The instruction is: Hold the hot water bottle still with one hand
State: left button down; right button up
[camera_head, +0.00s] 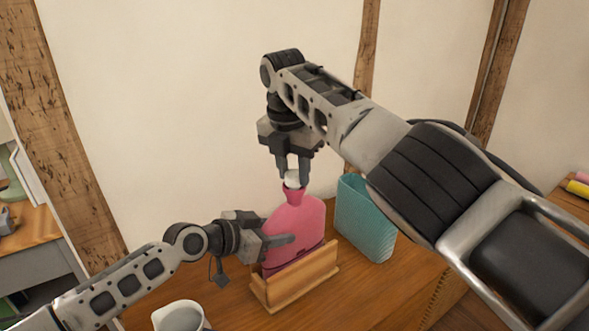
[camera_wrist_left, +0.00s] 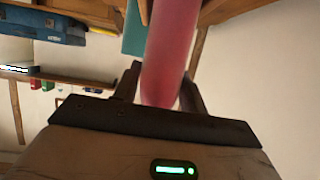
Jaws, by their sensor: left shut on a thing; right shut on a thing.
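The pink hot water bottle (camera_head: 298,217) stands upright in a wooden holder (camera_head: 298,281) on the table. My left gripper (camera_head: 285,240) is shut on the side of the bottle's body; the bottle (camera_wrist_left: 170,50) also shows between the fingers in the left wrist view. A white stopper (camera_head: 292,180) is at the bottle's neck. My right gripper (camera_head: 292,174) points down from above and is shut on the stopper. Whether the stopper is seated in the neck or loose, I cannot tell.
A teal container (camera_head: 364,220) stands just right of the bottle. A white jug or cup (camera_head: 181,317) is at the front left of the wooden table (camera_head: 385,296). A pale wall (camera_head: 180,110) with timber posts is close behind. My right arm covers much of the right side.

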jog(key=shift+d+m, duration=0.1)
jog(key=shift+m, duration=0.3)
jog(key=o, duration=1.2)
notch_tip(320, 180, up, 12)
jog(key=s+n+y, duration=0.1)
jog(key=n, duration=0.8)
jog(key=shift+s+d+f, duration=0.15)
jog(key=shift+s+f, duration=0.1)
jog(key=shift+s, duration=0.15)
jog(key=f, duration=0.4)
jog(key=w+f, duration=0.1)
jog(key=f, duration=0.7)
jog(key=shift+w, duration=0.4)
